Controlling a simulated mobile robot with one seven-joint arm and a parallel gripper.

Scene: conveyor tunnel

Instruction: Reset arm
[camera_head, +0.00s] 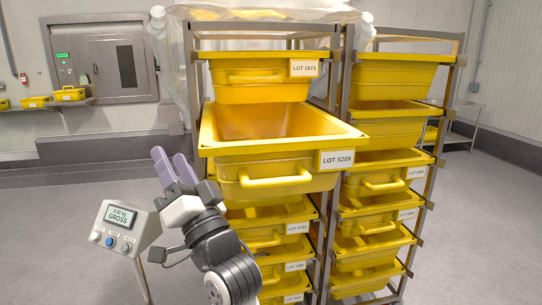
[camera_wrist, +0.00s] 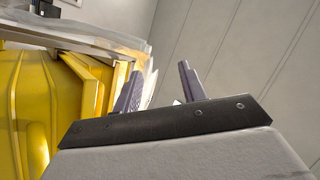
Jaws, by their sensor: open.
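My gripper (camera_head: 174,167) is open and empty. Its two purple-grey fingers point up and to the left in the head view, left of the rack. In the wrist view my gripper (camera_wrist: 158,84) shows both fingers apart with nothing between them. Just right of it in the head view, the yellow tub labelled LOT 5209 (camera_head: 290,165) is pulled partly out of the rack towards me. Its inside looks empty as far as it shows. The gripper appears clear of the tub. In the wrist view yellow tubs (camera_wrist: 35,95) fill the left side.
A metal rack (camera_head: 333,110) holds several labelled yellow tubs in two columns, with plastic draped at its top. A scale display (camera_head: 122,220) reading GROSS stands left of my arm. A wall hatch (camera_head: 105,65) and a shelf with small yellow boxes are behind. The floor at right is clear.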

